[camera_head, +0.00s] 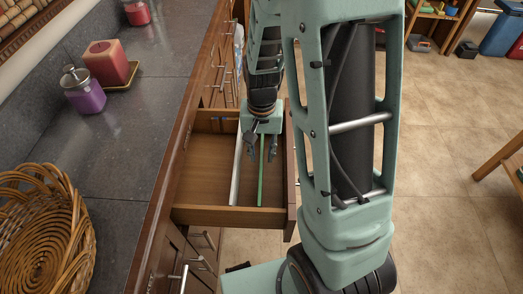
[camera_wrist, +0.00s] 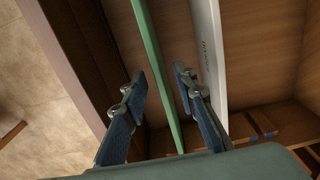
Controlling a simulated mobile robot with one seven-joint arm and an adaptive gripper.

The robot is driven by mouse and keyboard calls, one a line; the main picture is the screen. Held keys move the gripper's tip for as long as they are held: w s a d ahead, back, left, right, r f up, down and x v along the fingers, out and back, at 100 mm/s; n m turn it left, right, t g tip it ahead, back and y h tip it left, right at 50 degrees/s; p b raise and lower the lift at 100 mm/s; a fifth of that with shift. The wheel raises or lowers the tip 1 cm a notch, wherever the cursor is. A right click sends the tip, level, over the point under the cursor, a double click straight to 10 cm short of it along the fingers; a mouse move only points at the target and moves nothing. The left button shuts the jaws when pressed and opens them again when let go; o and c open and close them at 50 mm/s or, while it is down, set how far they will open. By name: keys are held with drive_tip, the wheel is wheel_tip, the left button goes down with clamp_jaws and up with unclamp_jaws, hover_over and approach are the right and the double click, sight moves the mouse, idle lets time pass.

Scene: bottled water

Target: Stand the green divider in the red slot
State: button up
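The thin green divider (camera_head: 261,184) is in the open wooden drawer (camera_head: 206,184), running from front to back. It also shows as a long green strip in the wrist view (camera_wrist: 158,62). My gripper (camera_head: 261,157) is over the drawer, pointing down. In the wrist view its open fingers (camera_wrist: 159,74) lie on either side of the green divider, with gaps visible. Small orange and blue marks (camera_wrist: 262,123) show on a drawer wall in the wrist view.
A white divider (camera_head: 236,172) runs alongside the green one, to its left in the head view. The drawer's left part is bare. The counter (camera_head: 135,125) at left holds a wicker basket (camera_head: 42,232), a purple jar (camera_head: 84,94) and a red candle (camera_head: 108,64).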

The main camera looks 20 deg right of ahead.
wheel_tip(320, 180, up, 12)
idle(0.6)
drive_tip(key=shift+w, duration=0.1)
